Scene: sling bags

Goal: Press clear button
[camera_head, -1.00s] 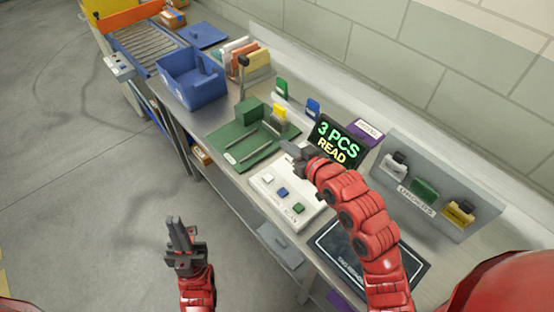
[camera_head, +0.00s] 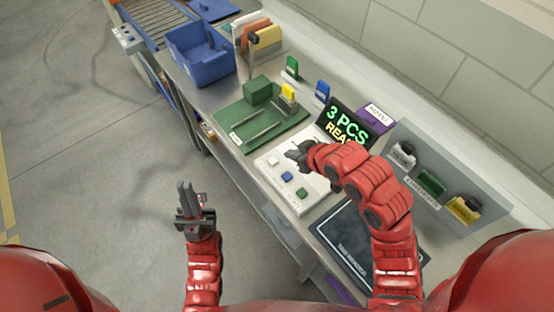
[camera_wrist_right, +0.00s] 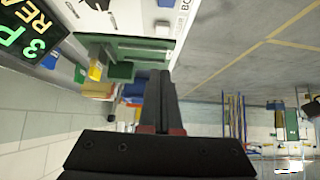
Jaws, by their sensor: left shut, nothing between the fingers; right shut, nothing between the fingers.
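A white button panel (camera_head: 292,201) lies on the bench with a white button (camera_head: 273,161), a blue button (camera_head: 287,176) and a green button (camera_head: 302,192) in a row. Its lettering is too small to read, so I cannot tell which button is clear. My right gripper (camera_head: 291,151) is shut and empty over the panel's far part, beyond the blue button; its height is unclear. Its closed fingers (camera_wrist_right: 160,98) also show in the right wrist view, with part of the panel (camera_wrist_right: 140,17) at the top. My left gripper (camera_head: 186,195) is shut and empty over the floor, left of the bench.
A display (camera_head: 343,127) reading "3 PCS" stands behind the panel, partly hidden by my right arm. A green mat (camera_head: 236,137) with a block lies to the left, and a blue bin (camera_head: 200,62) further left. A dark pad (camera_head: 350,245) and a grey rack (camera_head: 470,178) are to the right.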

